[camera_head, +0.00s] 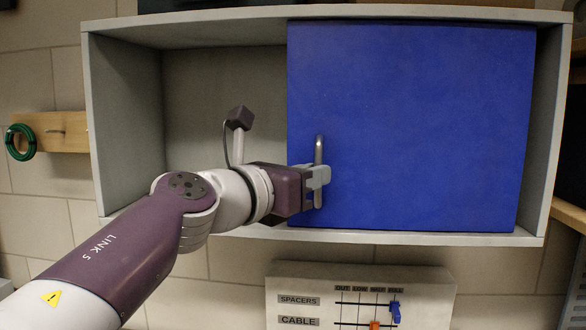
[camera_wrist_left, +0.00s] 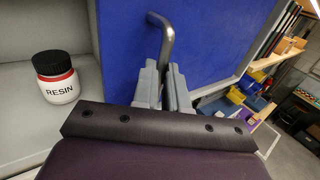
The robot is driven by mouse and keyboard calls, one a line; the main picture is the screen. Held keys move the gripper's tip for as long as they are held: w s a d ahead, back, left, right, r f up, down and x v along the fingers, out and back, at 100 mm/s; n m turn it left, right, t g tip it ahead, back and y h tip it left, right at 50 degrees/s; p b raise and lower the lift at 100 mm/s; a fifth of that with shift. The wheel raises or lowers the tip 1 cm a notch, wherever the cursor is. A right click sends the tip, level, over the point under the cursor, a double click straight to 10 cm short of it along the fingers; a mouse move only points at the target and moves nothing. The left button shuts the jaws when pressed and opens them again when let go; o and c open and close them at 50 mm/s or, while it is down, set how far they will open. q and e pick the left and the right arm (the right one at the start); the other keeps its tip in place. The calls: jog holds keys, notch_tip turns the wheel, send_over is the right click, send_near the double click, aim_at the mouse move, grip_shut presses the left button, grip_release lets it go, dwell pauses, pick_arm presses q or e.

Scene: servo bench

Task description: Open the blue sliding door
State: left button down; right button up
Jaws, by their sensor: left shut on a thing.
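The blue sliding door (camera_head: 430,120) covers the right part of a grey wall cabinet (camera_head: 190,21); the left part of the cabinet is open. A vertical metal handle (camera_head: 319,150) stands near the door's left edge. My left gripper (camera_head: 320,178) is shut on the lower part of this handle. In the left wrist view the handle (camera_wrist_left: 164,38) runs down between the two grey fingers (camera_wrist_left: 167,85), with the blue door (camera_wrist_left: 215,40) behind. My right gripper is not in view.
In the left wrist view a resin jar (camera_wrist_left: 56,78) with a black lid stands inside the open part of the cabinet. A labelled slider panel (camera_head: 430,300) is below the cabinet. A green cable coil (camera_head: 20,142) hangs on a wooden rail at the left.

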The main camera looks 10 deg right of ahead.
pick_arm(q)
jog(key=shift+s+d+f, duration=0.1)
jog(key=shift+s+d, duration=0.05)
jog(key=shift+d, duration=0.5)
jog(key=c, duration=1.2)
grip_release()
jog(key=shift+o, duration=0.2)
jog(key=shift+w, duration=0.25)
jog(key=b+v, duration=0.5)
jog(key=v, duration=0.7)
jog(key=shift+s+a, duration=0.2)
jog(key=shift+s, duration=0.1)
